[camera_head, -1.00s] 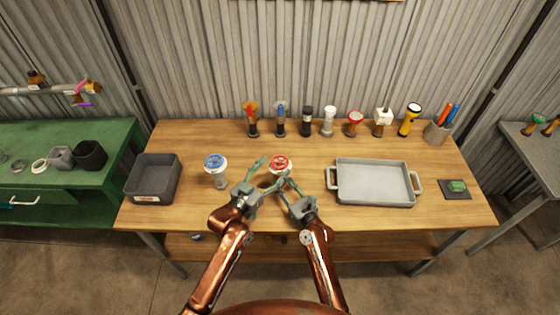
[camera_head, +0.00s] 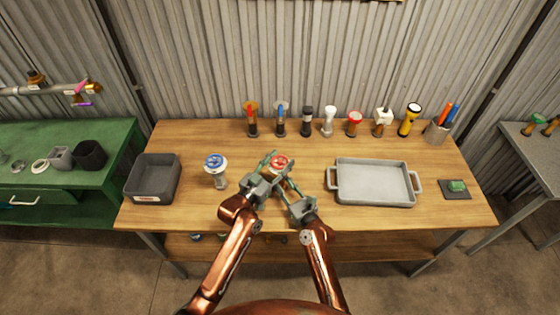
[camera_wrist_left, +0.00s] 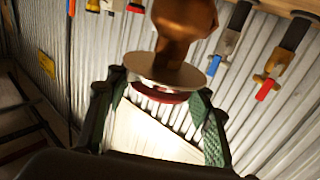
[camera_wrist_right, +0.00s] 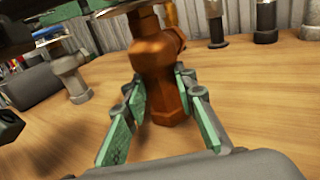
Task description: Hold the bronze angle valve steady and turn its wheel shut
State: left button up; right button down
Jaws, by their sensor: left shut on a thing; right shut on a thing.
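The bronze angle valve (camera_wrist_right: 162,75) stands upright on the wooden bench between my two grippers. Its red wheel (camera_head: 279,162) faces up in the head view. In the left wrist view, the wheel's rim (camera_wrist_left: 160,94) shows under a pale disc, with the bronze body (camera_wrist_left: 183,20) beyond. My left gripper (camera_wrist_left: 158,88) is shut on the wheel, one green-padded finger on each side. My right gripper (camera_wrist_right: 160,92) is shut on the bronze body lower down, fingers on both sides. In the head view the grippers hide most of the valve body.
A blue-wheeled valve (camera_head: 215,165) stands just left of my left gripper. A dark bin (camera_head: 153,178) is at the bench's left. A grey tray (camera_head: 372,183) lies to the right. Several torches and valve-like items line the back. Bare wood lies between them and the valve.

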pick_arm(q)
jog(key=c, duration=0.5)
pick_arm(e)
jog(key=shift+r, duration=0.15)
pick_arm(q)
jog(key=shift+c, duration=0.2)
jog(key=shift+r+m+g+h, duration=0.15)
jog(key=shift+m+g+h, duration=0.15)
jog(key=shift+d+m+g+h, duration=0.1)
jog(key=shift+m+g+h, duration=0.3)
jog(key=shift+h, duration=0.1)
jog(key=shift+s+d+r+m+g+h, duration=0.15)
jog(key=shift+d+m+g+h, duration=0.25)
jog(key=shift+m+g+h, duration=0.2)
jog(key=shift+s+d+r+m+g+h, duration=0.1)
jog(key=shift+d+r+m+g+h, duration=0.05)
jog(key=shift+d+m+g+h, duration=0.4)
pick_arm(e)
jog(key=shift+a, duration=0.25)
pick_arm(q)
jog(key=shift+s+m+g+h, duration=0.1)
jog(key=shift+m+g+h, duration=0.15)
jog(key=shift+g+h, duration=0.15)
jog(key=shift+a+f, duration=0.25)
jog(key=shift+a, duration=0.4)
jog(key=shift+w+a+f+g, duration=0.15)
jog(key=shift+w+a+g, duration=0.1)
jog(key=shift+w+a, duration=0.1)
pick_arm(e)
jog(key=shift+d, duration=0.15)
